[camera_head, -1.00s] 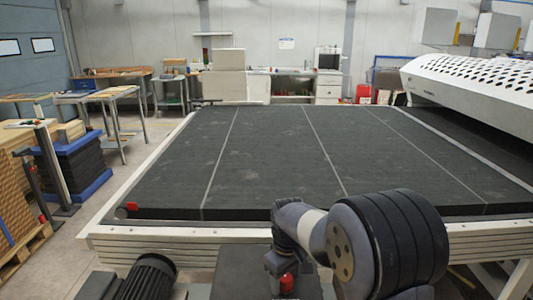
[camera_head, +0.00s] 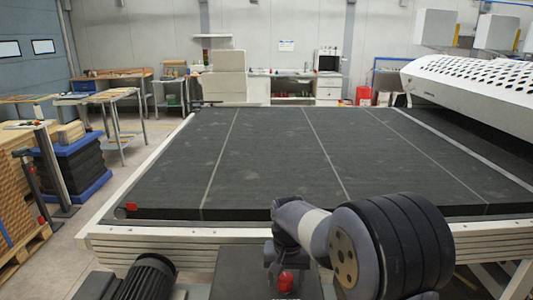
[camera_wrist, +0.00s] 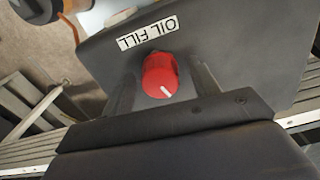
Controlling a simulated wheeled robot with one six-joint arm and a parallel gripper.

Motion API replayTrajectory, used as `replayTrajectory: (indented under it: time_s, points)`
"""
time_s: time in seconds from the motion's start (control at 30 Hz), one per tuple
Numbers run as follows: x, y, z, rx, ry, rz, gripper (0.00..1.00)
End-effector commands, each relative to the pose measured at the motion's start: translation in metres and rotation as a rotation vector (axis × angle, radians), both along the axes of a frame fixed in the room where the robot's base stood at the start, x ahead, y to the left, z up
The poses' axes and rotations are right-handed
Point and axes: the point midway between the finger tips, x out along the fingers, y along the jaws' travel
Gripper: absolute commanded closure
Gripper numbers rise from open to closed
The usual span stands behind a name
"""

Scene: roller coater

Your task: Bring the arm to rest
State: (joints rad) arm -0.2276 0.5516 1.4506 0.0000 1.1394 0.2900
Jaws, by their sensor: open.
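My gripper (camera_wrist: 163,88) is open, its two dark fingers showing on either side of a red knob (camera_wrist: 160,75) in the wrist view. There is a gap between the knob and each finger; the depth between them is hard to judge. The knob has a white mark and sits on a dark housing (camera_wrist: 250,50) with an "OIL FILL" label (camera_wrist: 148,33). In the head view the red knob (camera_head: 287,281) shows at the bottom centre, by the end of my bent arm. My fingers are not clear in that view.
A wide black conveyor bed (camera_head: 270,160) with a pale frame (camera_head: 200,245) lies just beyond my arm. A dark ribbed motor (camera_head: 150,278) stands at the lower left. A white perforated cover (camera_head: 475,85) is at the right.

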Motion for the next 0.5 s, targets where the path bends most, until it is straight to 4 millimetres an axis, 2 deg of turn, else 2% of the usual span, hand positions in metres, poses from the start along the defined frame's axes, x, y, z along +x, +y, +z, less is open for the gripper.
replayTrajectory:
  time_s: [0.2,0.5]
  points:
    - [0.0001,0.0000,-0.0005,0.000,-0.001,-0.129,0.43]
    - [0.0001,0.0000,0.0000,0.000,0.000,-0.187,0.43]
